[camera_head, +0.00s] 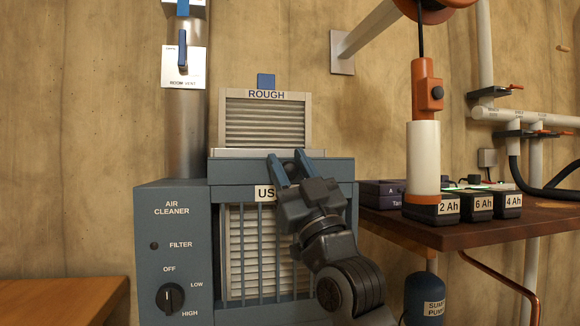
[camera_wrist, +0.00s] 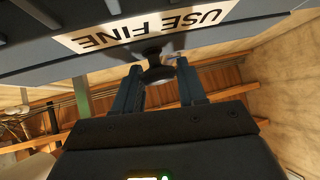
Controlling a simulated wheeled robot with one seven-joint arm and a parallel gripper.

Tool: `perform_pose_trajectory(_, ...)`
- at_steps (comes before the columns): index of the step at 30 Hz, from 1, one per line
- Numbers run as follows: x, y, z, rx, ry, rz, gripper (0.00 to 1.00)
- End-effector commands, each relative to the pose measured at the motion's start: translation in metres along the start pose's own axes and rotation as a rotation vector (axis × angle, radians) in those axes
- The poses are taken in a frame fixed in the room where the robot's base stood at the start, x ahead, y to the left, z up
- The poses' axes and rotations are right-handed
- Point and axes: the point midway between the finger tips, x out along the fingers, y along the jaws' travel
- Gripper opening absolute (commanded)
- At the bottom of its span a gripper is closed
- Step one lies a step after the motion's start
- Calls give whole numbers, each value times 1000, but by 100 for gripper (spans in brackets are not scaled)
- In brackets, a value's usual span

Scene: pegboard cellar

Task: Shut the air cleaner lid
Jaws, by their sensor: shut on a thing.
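The air cleaner (camera_head: 170,240) is a blue-grey cabinet with a dial, a filter lamp and a slatted front. Its lid (camera_head: 230,170) is the wider blue-grey band across the top of the front; I cannot tell whether it sits fully down. My gripper (camera_head: 289,160) is at the front of this band, its two blue fingers on either side of a dark round knob (camera_head: 289,169). In the wrist view the fingers are shut on the knob (camera_wrist: 156,72), beside a "USE FINE" label (camera_wrist: 150,32). In the head view my gripper hides part of that label (camera_head: 264,194).
A filter marked "ROUGH" (camera_head: 265,125) with a blue tab stands upright behind the lid band. A duct (camera_head: 186,125) with a blue-handled vent plate rises at left. At right, a brown bench (camera_head: 440,232) holds labelled batteries (camera_head: 478,206). A wooden surface (camera_head: 75,300) lies at lower left.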

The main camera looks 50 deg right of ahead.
Motion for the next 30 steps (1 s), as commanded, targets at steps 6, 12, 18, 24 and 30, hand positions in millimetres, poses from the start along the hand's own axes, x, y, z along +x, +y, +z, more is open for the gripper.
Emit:
perform_pose_trajectory(6,-4,1,18,-1,-41,-1,53)
perform_pose_trajectory(12,-4,3,18,-4,-42,1,61)
perform_pose_trajectory(18,-5,4,18,-6,-42,2,61)
perform_pose_trajectory(24,-24,3,16,-6,-38,1,61)
perform_pose_trajectory(30,-57,0,9,-2,-19,0,61)
